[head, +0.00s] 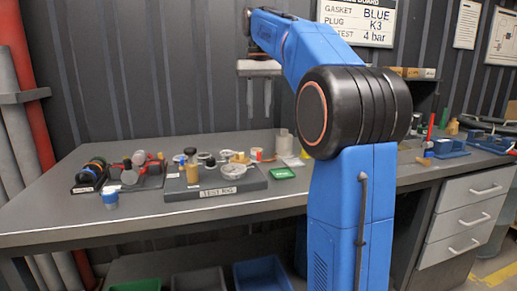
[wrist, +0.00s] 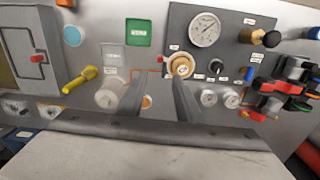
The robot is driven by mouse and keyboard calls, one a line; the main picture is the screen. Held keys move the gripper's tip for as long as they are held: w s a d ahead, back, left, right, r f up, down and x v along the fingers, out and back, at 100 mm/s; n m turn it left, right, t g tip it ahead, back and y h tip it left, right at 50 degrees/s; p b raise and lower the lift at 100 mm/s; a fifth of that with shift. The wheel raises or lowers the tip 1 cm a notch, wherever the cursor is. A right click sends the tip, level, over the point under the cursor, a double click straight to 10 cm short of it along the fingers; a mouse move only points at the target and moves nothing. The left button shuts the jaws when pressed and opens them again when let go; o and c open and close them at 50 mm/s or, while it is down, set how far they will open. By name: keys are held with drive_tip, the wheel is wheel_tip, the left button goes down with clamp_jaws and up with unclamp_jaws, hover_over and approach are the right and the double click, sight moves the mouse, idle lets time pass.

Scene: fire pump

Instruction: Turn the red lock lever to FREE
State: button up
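My gripper (head: 259,95) hangs above the back of the bench in the head view, fingers pointing down and apart. In the wrist view its two fingers (wrist: 158,82) are apart with nothing held between them. The test rig (head: 218,192) is a dark grey plate with a gauge, a brass-coloured post and small fittings. In the wrist view, a small red part (wrist: 160,59) shows beside a round brass-coloured cap (wrist: 181,65), just beyond the fingers. I cannot tell for certain that this is the lock lever, nor read its position. The small labels are unreadable.
A pressure gauge (wrist: 205,30) and a black knob (wrist: 271,39) are on the plate. A yellow-handled tool (wrist: 82,80) and a green tray (wrist: 138,33) lie to the left. Dark valve fittings (wrist: 290,85) crowd the right. The bench front (head: 120,222) is mostly clear.

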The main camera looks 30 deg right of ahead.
wheel_tip(320, 180, down, 13)
drive_tip(key=shift+f, duration=0.2)
idle(0.3)
clamp_jaws()
